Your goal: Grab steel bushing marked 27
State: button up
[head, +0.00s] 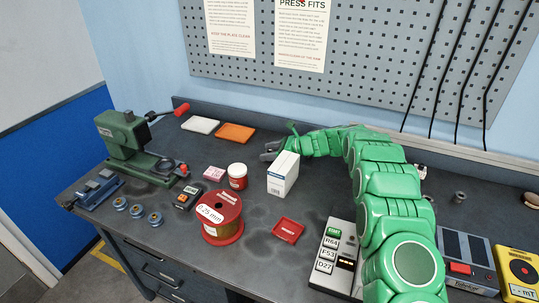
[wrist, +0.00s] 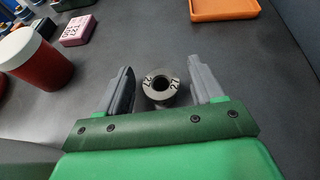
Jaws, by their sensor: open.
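The steel bushing marked 27 (wrist: 158,88) is a short grey ring with a dark bore, standing upright on the bench in the wrist view. The number 27 reads on the right of its top face; a second marking on the left is hard to read. My gripper (wrist: 160,68) is open, with one finger on each side of the bushing and visible gaps between. In the head view my gripper (head: 268,152) is low over the bench behind the white box, and I cannot make out the bushing there.
The white box (head: 283,176) stands just in front of my gripper. A red jar (wrist: 36,58) is left of the fingers. An orange tray (wrist: 224,9) lies beyond them. A green press (head: 130,140) stands at left. A red spool (head: 222,218) is nearer the front.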

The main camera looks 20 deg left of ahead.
jog(key=shift+a+f, duration=0.1)
jog(key=shift+a, duration=0.05)
jog(key=c, duration=1.1)
